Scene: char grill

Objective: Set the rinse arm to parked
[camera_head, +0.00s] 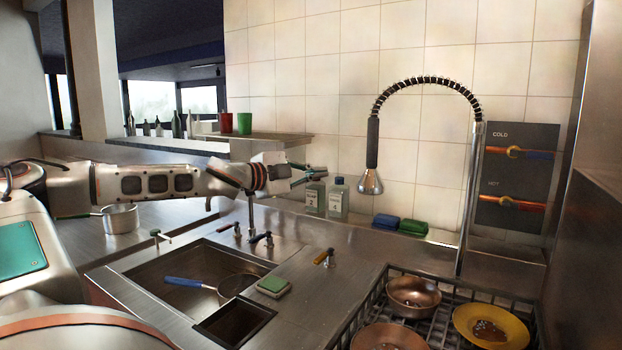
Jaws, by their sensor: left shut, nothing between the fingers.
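The rinse arm (430,82) is a tall metal post with a black spring hose that arches to the left. Its black handle and silver spray head (370,181) hang down over the counter behind the sink. My left gripper (322,171) is shut and empty. It appears left of the spray head, in front of the tiled wall, with a visible gap between them. My right gripper is out of view.
Two bottles (338,199) stand below my left gripper. Green and blue sponges (412,227) lie near the post. A sink (150,270) holds a blue-handled pan (237,284). A rack (455,310) with bowls and a yellow plate (491,327) fills the front right.

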